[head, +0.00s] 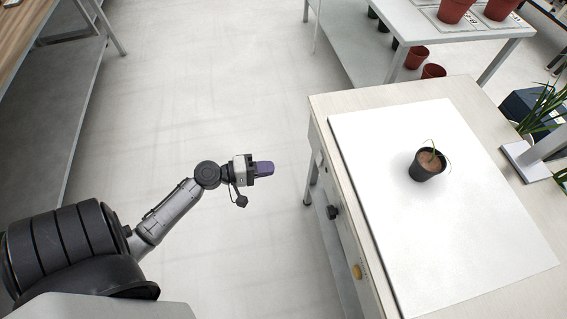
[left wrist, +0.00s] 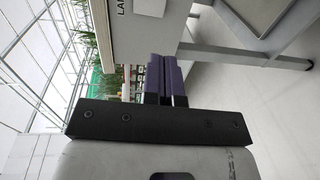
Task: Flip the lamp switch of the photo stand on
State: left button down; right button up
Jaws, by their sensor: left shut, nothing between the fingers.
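The photo stand is a pale table with a white board (head: 440,215) on top. Its front side carries a dark knob-like part (head: 332,212) and a yellow round part (head: 357,271); I cannot tell for sure which is the lamp switch. In the left wrist view a label starting "LA" (left wrist: 122,6) shows on a pale panel, cut off by the top edge, beside a white plate (left wrist: 150,7). My left gripper (head: 265,168) has purple fingers, shut and empty, left of the stand and apart from it. Its fingers also show in the left wrist view (left wrist: 165,75). My right gripper is out of view.
A black pot with a seedling (head: 427,165) stands on the board. A grey-white lamp post base (head: 525,160) and green plants are at the right. A white bench (head: 430,20) with red pots is behind. The floor (head: 200,90) around the gripper is clear.

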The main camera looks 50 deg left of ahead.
pick_arm(q)
jog(key=p+x, duration=0.1)
jog(key=x, duration=1.2)
jog(key=p+v, duration=0.2)
jog(key=v, duration=1.1)
jog(key=shift+s+a, duration=0.15)
jog(key=shift+s, duration=0.1)
jog(key=shift+w, duration=0.1)
